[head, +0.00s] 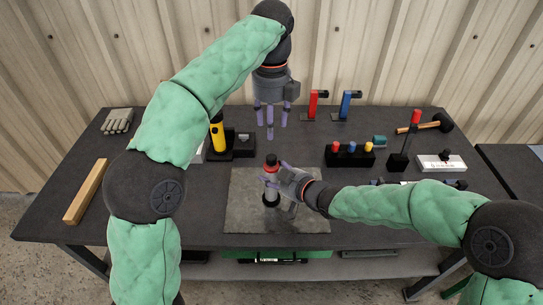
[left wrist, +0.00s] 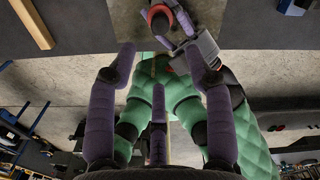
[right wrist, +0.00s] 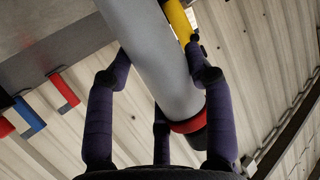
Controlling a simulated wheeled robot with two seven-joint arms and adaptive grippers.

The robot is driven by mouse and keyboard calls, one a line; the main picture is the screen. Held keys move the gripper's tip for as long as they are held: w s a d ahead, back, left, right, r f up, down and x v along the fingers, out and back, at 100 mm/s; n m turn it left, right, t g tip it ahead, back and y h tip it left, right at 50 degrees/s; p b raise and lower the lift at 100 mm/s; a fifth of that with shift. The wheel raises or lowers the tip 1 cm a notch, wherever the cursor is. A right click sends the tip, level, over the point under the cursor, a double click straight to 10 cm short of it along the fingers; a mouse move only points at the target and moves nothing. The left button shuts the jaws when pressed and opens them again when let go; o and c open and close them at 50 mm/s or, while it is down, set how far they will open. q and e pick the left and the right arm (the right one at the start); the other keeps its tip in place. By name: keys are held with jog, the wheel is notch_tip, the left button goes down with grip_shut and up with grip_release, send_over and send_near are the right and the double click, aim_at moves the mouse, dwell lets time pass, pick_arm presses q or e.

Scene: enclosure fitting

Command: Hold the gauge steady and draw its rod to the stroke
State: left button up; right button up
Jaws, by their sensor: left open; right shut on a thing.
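The gauge (head: 270,197) is a grey upright cylinder with a red collar and black top, standing on the grey mat (head: 312,217). Its grey body (right wrist: 152,50) and red collar (right wrist: 187,125) fill the middle of the right wrist view. My right gripper (head: 274,175) is shut on the gauge's body just below the collar, reaching in from the right. My left gripper (head: 270,120) is open and empty, fingers down, above and behind the gauge. In the left wrist view, the red collar (left wrist: 159,12) lies beyond the open left fingers (left wrist: 161,60). I see no separate drawn-out rod.
A yellow cylinder (head: 217,133) in a black stand is left of my left gripper. Red (head: 314,103) and blue (head: 346,103) tools stand behind. A black block (head: 349,158) with coloured knobs, a mallet (head: 428,126) and a white box (head: 440,163) are right. A wooden bar (head: 86,192) lies left.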

aim_at(271, 157)
pick_arm(q)
notch_tip(271, 157, down, 12)
jog(key=shift+s+r+m, duration=0.1)
jog(key=shift+r+m, duration=0.15)
jog(key=shift+m, duration=0.85)
grip_shut()
